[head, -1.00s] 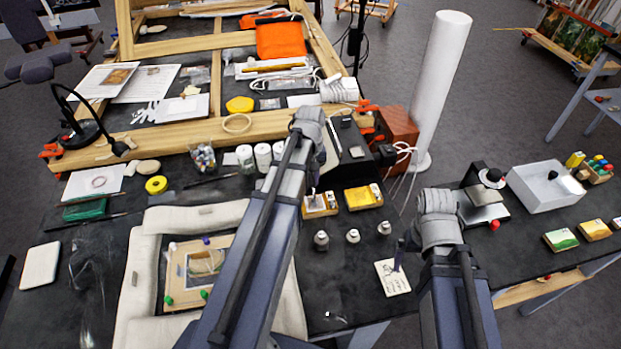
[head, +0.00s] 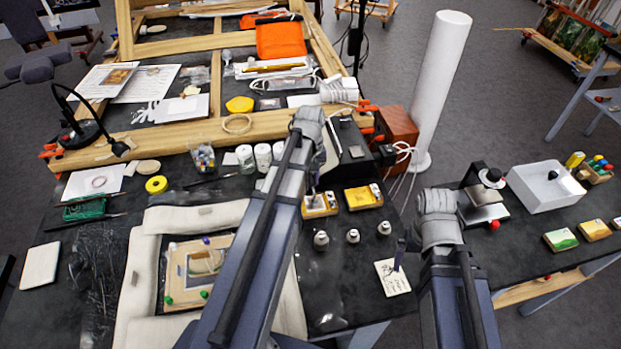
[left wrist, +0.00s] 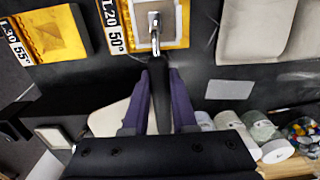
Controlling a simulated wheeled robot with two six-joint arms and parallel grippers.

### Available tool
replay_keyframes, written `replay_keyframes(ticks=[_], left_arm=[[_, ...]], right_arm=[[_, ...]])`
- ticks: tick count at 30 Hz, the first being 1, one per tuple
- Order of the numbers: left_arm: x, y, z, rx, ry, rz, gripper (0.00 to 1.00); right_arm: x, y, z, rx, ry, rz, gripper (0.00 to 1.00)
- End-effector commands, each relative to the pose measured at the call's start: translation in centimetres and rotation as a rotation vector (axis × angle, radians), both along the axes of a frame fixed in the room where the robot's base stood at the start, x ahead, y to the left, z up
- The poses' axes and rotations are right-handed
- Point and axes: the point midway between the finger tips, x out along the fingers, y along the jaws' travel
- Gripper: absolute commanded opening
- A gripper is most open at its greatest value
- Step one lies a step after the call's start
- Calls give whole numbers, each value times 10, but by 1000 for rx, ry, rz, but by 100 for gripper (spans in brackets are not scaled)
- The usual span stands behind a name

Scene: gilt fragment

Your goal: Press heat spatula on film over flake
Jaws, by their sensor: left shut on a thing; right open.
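My left gripper (left wrist: 158,90) is shut on the black handle of the heat spatula (left wrist: 160,110). Its metal tip lies over the pale middle of a yellow-framed piece (left wrist: 113,38) marked 50°; I cannot tell whether it touches. In the head view my left gripper (head: 315,187) is over that same piece (head: 318,212). A wooden-framed panel (head: 172,272), with green and purple pins and a clear sheet, lies among white cushions at lower left. My arm hides part of its surroundings; flake and film are too small to tell apart. My right gripper (head: 401,255) is open above a note card (head: 392,278).
A second yellow piece (head: 362,197), marked 55° in the wrist view, lies just to the right. Several small metal weights (head: 352,236) stand in front. White jars (head: 263,157) stand behind my left arm. White cushions (head: 140,275) border the panel.

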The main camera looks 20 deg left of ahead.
Motion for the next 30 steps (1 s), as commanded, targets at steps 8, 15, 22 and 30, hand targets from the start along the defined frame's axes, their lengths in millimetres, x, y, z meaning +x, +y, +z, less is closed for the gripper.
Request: replay_keyframes(ticks=[8, 15, 22, 30], left_arm=[[0, 0, 0, 0, 0, 0, 0], [0, 0, 0, 0, 0, 0, 0], [0, 0, 11, 0, 0, 0, 0], [0, 0, 30, 0, 0, 0, 0]], right_arm=[[0, 0, 0, 0, 0, 0, 100], [0, 0, 0, 0, 0, 0, 100], [0, 0, 11, 0, 0, 0, 100], [0, 0, 30, 0, 0, 0, 100]])
